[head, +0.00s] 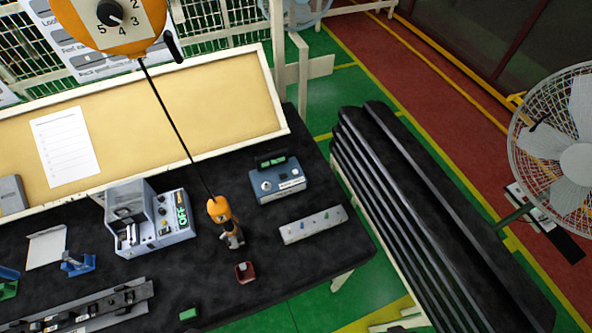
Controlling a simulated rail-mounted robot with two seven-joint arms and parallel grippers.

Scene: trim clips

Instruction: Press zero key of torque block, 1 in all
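A blue box (278,184) stands at the right back of the black bench and looks like the torque block. It has a dark raised part with a small green display (272,161), a round pale button or socket on its front left, and a white label. I cannot tell which part is the zero key. A grey device (150,222) with green lit characters stands to its left. Neither of my grippers shows in the head view.
An orange-topped tool (220,211) hangs on a cable from an orange balancer (112,22), between the two devices. A pale strip with small pegs (313,225) and a dark red cup (245,272) lie nearby. A clip rail (85,308) lies front left. Dark trim panels (415,190) stand right.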

